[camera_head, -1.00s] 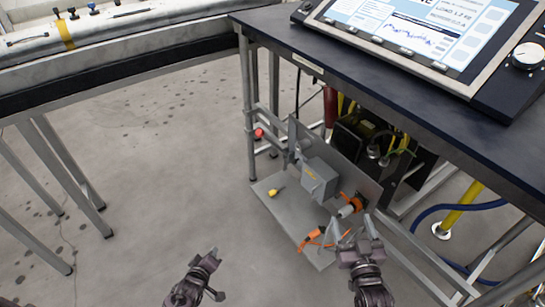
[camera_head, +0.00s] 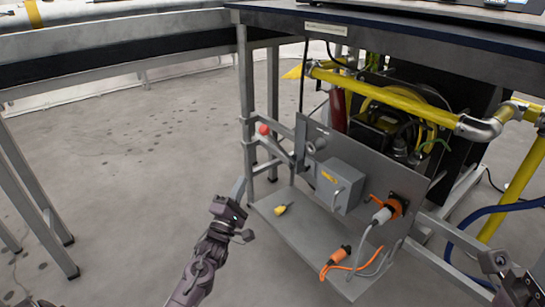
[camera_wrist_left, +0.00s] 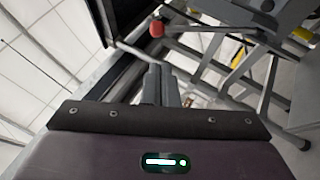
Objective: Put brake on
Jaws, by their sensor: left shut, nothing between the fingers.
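A lever with a red ball knob (camera_head: 263,129) sticks out from the left end of the grey panel under the bench; I take it for the brake. The knob also shows at the top of the left wrist view (camera_wrist_left: 156,28), beyond the fingertips. My left gripper (camera_head: 238,187) is shut and empty, below and left of the knob in the head view and apart from it. Its two fingers lie together in the left wrist view (camera_wrist_left: 160,86). My right gripper (camera_head: 508,275) is at the lower right edge, partly cut off; its jaw state is unclear.
The panel carries a grey switch box (camera_head: 340,186) and an orange socket with a plug (camera_head: 381,216). A yellow-handled item (camera_head: 282,209) and an orange connector (camera_head: 338,258) lie on the shelf (camera_head: 305,235). Yellow pipes (camera_head: 390,98) run behind. Open floor lies left.

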